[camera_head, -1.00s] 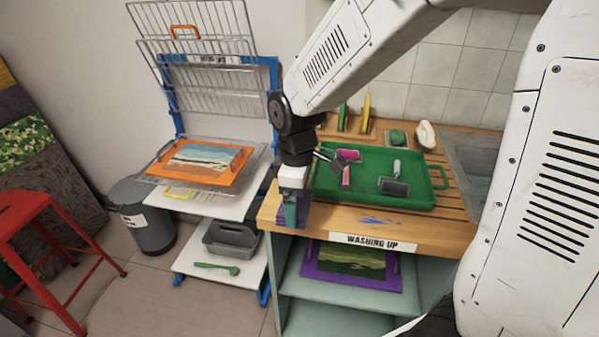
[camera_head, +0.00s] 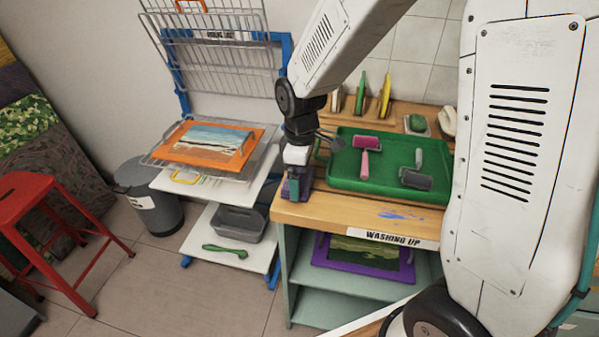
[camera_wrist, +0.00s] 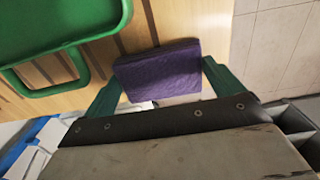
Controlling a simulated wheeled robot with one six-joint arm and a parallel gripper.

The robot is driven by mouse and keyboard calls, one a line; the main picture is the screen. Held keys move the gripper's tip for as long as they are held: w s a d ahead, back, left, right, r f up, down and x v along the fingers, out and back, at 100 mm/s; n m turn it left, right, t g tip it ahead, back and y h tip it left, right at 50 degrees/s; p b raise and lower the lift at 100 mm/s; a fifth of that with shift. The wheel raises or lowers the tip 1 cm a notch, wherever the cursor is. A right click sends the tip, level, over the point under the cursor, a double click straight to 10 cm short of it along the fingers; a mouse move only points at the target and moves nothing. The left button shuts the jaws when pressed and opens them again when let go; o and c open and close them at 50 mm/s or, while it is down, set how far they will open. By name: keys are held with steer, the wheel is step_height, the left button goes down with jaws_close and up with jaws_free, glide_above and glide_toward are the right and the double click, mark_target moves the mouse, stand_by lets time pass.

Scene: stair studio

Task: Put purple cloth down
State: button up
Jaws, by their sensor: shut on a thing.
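The purple cloth (camera_wrist: 158,72) is a folded, flat pad between the two green fingers of my gripper (camera_wrist: 160,84) in the wrist view. My gripper is shut on it. In the head view my gripper (camera_head: 294,187) points down at the left end of the wooden counter (camera_head: 345,212), and only a little purple shows around the fingers. In the wrist view the cloth is over the slatted wood, beside the green tray. I cannot tell whether its underside touches the wood.
The green tray (camera_head: 350,187), with a pink roller (camera_head: 366,143) and a grey roller (camera_head: 416,178), lies right of my gripper. A drying rack (camera_head: 215,75) with an orange-framed picture (camera_head: 210,143) stands left. The counter's front strip is mostly clear.

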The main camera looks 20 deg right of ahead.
steer(key=o, duration=0.6)
steer(key=shift+c, duration=0.2)
